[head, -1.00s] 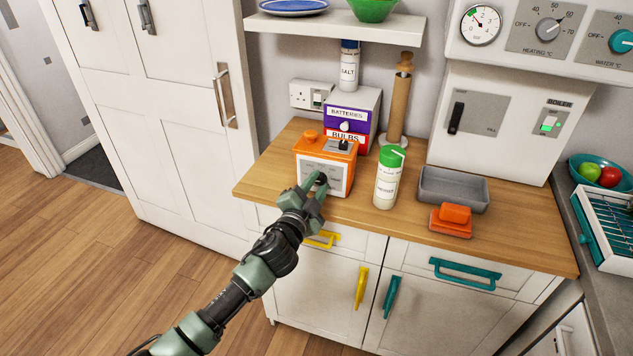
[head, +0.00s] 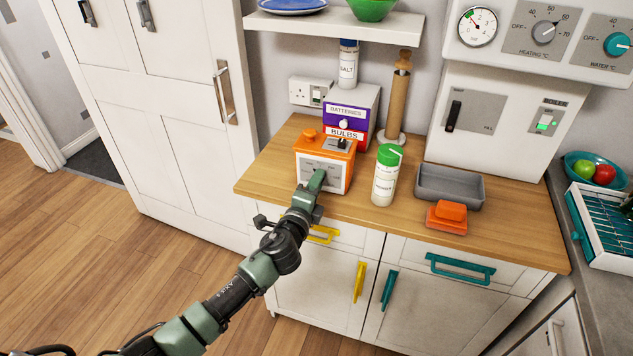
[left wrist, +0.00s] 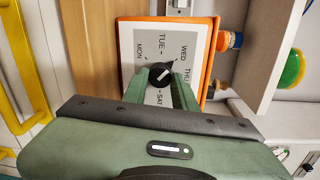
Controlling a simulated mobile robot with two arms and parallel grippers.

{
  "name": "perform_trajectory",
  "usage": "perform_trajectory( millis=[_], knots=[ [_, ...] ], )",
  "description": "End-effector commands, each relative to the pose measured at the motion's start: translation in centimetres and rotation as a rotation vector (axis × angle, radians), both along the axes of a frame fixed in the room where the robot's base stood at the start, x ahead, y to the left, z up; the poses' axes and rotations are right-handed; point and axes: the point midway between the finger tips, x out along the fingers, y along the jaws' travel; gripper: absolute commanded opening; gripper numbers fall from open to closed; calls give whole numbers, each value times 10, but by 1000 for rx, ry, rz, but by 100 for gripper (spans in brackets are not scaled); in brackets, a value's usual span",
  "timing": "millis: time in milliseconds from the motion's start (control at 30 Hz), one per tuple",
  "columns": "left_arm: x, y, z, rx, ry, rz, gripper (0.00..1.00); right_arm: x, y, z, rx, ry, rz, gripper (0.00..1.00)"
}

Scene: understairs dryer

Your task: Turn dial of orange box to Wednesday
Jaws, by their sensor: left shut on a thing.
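The orange box (head: 325,146) stands on the wooden counter, its pale front panel facing my left arm. My left gripper (head: 318,176) is at that panel, fingers seen almost edge-on and covering the dial. In the left wrist view, the black dial (left wrist: 160,75) sits between the fingertips of my left gripper (left wrist: 161,78), which is shut on it. Day labels ring the dial on the panel (left wrist: 140,30); MON, TUE, WED and SAT are readable. The dial's white mark slants up and right, towards the WED label (left wrist: 183,52). My right gripper is not in view.
A green-capped shaker (head: 386,175) stands close to the right of the box. The purple batteries and bulbs box (head: 347,115) is right behind it. A grey tray (head: 450,188) and an orange block-like dish (head: 447,217) are farther right. Yellow handles (head: 323,235) are below.

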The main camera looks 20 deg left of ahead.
Motion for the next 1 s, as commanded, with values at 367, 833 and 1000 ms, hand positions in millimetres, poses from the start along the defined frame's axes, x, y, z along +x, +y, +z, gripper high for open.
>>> perform_trajectory(
  millis=[367, 833, 1000],
  knots=[
    [0, 0, -1, 62, 1, 1, 0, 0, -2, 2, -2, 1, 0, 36],
    [0, 0, -1, 61, 0, 1, 50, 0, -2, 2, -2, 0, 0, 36],
    [0, 0, -1, 61, 0, 1, 50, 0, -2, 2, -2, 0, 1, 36]
  ],
)
